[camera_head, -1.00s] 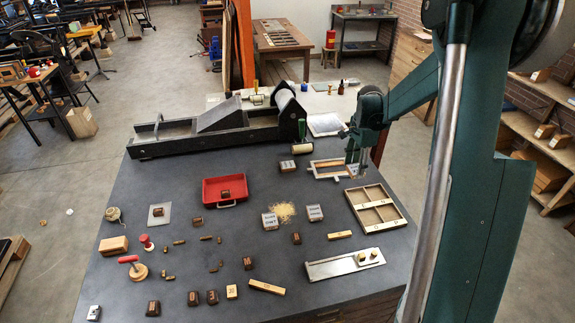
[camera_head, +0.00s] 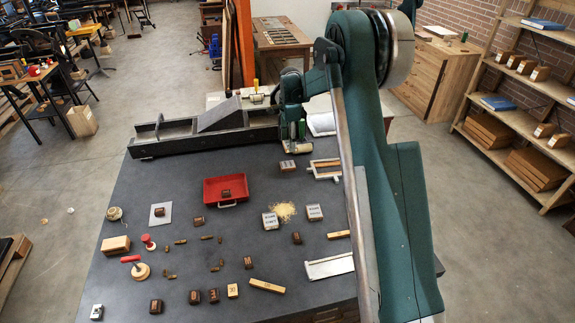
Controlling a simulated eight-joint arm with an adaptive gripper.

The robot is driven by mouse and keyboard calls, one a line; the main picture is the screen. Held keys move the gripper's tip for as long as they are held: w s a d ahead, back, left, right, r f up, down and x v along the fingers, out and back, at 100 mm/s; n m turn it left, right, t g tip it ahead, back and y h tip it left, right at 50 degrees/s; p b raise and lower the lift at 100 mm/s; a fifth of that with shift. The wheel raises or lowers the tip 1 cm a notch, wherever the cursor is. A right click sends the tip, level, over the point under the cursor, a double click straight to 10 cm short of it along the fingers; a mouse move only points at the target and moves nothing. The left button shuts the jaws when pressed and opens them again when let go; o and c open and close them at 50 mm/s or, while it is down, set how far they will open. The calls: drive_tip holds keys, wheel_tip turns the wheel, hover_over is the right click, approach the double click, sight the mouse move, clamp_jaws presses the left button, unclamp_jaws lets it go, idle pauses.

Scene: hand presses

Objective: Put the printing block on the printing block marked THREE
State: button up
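Several dark brown printing blocks stand apart on the dark table: some along the front (camera_head: 156,307) (camera_head: 195,297) (camera_head: 213,296), others farther back (camera_head: 248,262) (camera_head: 197,220) (camera_head: 297,238). One more block (camera_head: 226,193) is in the red tray (camera_head: 210,201), and one (camera_head: 159,211) is on a grey plate. Their markings are too small to read, so I cannot tell which is marked THREE. My gripper (camera_head: 292,135) points down at the back of the table, close to a green-handled roller (camera_head: 303,148), away from these blocks. Its fingers are too small to judge.
A long dark press (camera_head: 175,146) spans the back of the table. Two pale labelled blocks (camera_head: 270,221) (camera_head: 314,212) flank yellowish grains (camera_head: 285,211). My arm covers the table's right side.

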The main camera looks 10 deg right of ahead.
drive_tip(key=shift+w+a, duration=0.35)
drive_tip(key=shift+a, duration=0.2)
hover_over(287, 164)
drive_tip(key=shift+s+f+p, duration=0.15)
drive_tip(key=shift+f+p, duration=0.15)
drive_tip(key=shift+f, duration=2.85)
drive_tip(key=shift+f, duration=1.85)
drive_tip(key=shift+f, duration=0.2)
drive_tip(key=o, duration=0.9)
